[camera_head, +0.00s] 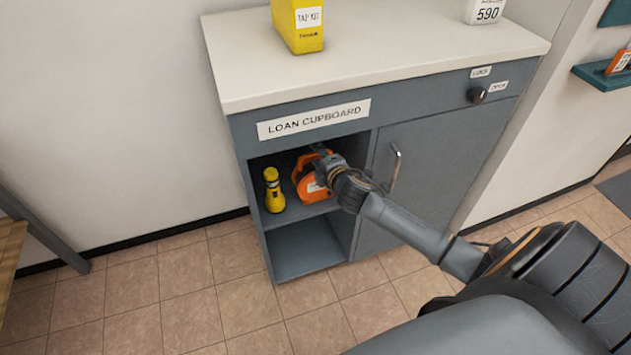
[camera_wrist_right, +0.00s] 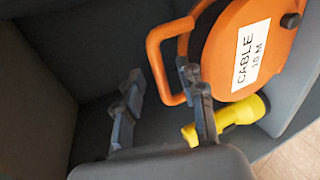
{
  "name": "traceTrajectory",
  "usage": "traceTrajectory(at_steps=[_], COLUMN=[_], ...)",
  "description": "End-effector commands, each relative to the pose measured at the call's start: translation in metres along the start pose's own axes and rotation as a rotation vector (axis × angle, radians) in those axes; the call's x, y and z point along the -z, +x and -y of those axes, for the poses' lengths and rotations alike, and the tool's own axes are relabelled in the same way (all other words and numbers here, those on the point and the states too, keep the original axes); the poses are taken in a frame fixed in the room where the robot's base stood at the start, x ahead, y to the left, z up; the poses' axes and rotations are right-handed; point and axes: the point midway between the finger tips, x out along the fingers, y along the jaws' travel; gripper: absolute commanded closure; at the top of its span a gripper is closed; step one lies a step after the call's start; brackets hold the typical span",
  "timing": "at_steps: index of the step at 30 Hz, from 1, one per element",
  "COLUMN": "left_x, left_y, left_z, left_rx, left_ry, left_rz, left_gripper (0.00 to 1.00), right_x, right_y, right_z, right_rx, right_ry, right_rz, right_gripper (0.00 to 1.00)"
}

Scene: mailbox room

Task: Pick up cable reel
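The orange cable reel (camera_head: 310,188) stands on the upper shelf of the open loan cupboard bay. In the right wrist view the reel (camera_wrist_right: 285,50) shows a white "CABLE 10 M" label and an orange loop handle (camera_wrist_right: 157,62). My right gripper (camera_wrist_right: 162,76) is open. One side of the handle shows between its fingertips, with one finger left of it and the other over the loop's opening. I cannot tell whether they touch. In the head view the right gripper (camera_head: 322,160) is inside the bay, partly covering the reel. My left gripper is not in view.
A yellow torch (camera_head: 273,190) stands left of the reel; it also shows in the wrist view (camera_wrist_right: 235,115). The cupboard (camera_head: 420,170) has a shut door right of the bay. A yellow box (camera_head: 300,30) stands on the worktop (camera_head: 400,45) above. The lower shelf (camera_head: 305,250) is empty.

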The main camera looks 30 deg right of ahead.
Motion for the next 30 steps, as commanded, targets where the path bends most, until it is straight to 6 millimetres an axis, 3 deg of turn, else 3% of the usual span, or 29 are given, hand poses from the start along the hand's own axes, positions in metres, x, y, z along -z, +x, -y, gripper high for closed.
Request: traceTrajectory(at_steps=[4,12,18,30], left_x=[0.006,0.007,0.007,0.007], left_y=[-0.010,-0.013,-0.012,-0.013], left_z=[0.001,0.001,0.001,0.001], left_rx=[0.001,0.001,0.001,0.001], left_ry=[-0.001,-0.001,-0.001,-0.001], left_rz=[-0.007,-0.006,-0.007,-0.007], left_gripper=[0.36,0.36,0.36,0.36], right_x=[0.001,0.001,0.001,0.000], right_y=[0.016,0.018,0.018,0.018], right_z=[0.001,0.001,0.001,-0.004], right_rx=[0.001,0.002,0.002,-0.007], right_ry=[0.002,0.001,0.001,-0.002], right_rz=[-0.001,-0.001,-0.001,-0.001], right_gripper=[0.60,0.60,1.00,1.00])
